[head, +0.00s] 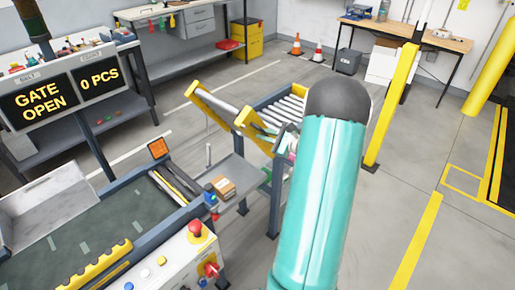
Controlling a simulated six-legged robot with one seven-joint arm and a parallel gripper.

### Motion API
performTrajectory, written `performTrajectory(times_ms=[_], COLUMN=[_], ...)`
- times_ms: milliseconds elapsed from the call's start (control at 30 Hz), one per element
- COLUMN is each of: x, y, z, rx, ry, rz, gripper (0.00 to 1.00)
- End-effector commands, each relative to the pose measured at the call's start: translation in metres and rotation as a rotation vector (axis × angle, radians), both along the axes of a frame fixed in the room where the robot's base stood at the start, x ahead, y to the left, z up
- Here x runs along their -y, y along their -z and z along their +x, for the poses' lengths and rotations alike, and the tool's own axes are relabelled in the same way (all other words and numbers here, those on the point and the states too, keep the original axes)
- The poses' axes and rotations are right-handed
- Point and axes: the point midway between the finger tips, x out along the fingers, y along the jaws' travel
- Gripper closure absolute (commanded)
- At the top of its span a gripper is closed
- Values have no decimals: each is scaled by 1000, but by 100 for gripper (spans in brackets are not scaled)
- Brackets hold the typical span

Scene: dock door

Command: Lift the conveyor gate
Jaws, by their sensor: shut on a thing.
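The conveyor gate (252,132) shows in the head view as yellow side plates with a pale roller between them. It is tilted, between the green belt conveyor at the front left and the roller conveyor (286,108) behind. My gripper (272,131) is at the gate's right side plate, small and mostly hidden by my teal arm. It is shut on the gate, though the exact contact is hard to see. A display (62,95) at the left reads "GATE OPEN" and "0 PCS".
A control panel (170,272) with a red stop button stands at the front. A small grey shelf (240,172) carries a brown box. A yellow post (392,105) stands right of my arm. Workbenches line the back, with cones (297,45) between them. Floor at the right is clear.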

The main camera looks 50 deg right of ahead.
Motion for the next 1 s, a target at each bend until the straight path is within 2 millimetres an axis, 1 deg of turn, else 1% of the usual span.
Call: performTrajectory(times_ms=[100,300,767,800,867,900,1000], x=[12,24,26,27,26,26,26], y=[-7,-13,-14,-13,-13,-14,-14], z=[0,0,0,0,0,0,1], rx=[-2,-4,-6,-6,-6,-6,-6], ry=[-1,0,0,0,0,0,0], rz=[55,114,132,132,132,132,132], gripper=[100,100,100,86,74,70,70])
